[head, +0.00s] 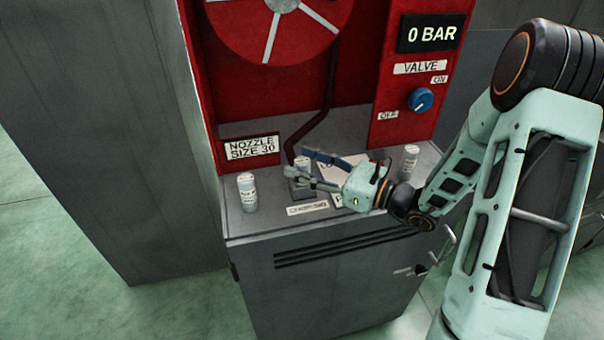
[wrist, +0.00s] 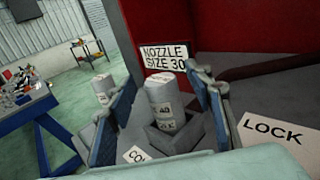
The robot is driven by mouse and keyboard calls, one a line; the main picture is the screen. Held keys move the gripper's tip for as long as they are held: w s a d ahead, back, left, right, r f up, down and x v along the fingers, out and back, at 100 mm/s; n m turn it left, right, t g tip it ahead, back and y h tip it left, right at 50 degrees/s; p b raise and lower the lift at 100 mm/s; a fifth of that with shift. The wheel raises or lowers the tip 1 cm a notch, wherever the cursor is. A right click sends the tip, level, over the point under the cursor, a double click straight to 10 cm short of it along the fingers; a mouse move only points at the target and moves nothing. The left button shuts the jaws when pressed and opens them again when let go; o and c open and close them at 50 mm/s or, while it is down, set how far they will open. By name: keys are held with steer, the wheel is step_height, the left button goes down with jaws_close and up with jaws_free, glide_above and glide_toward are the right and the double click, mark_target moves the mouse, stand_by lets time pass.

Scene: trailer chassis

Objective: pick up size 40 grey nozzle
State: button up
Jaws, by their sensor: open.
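The grey nozzle marked 40 (wrist: 164,98) stands in an angular grey holder (wrist: 187,136) in the middle of the wrist view. It also shows in the head view (head: 304,162), partly hidden by my fingers. My gripper (head: 301,166) is open, reaching in from the right just above the counter. In the wrist view one blue-padded finger is on each side of the nozzle, with visible gaps. Whether either finger touches it I cannot tell.
Other grey nozzles stand on the grey counter (head: 268,222), one at the left (head: 247,192) and one at the right (head: 410,159). A red cabinet wall with a sign "NOZZLE SIZE 30" (head: 250,148) rises behind. A blue valve knob (head: 421,100) is at upper right.

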steer(key=shift+w+a, duration=0.2)
steer(key=shift+a, duration=0.1)
steer(key=shift+c, duration=0.5)
jaws_close()
steer(key=shift+r, duration=0.1)
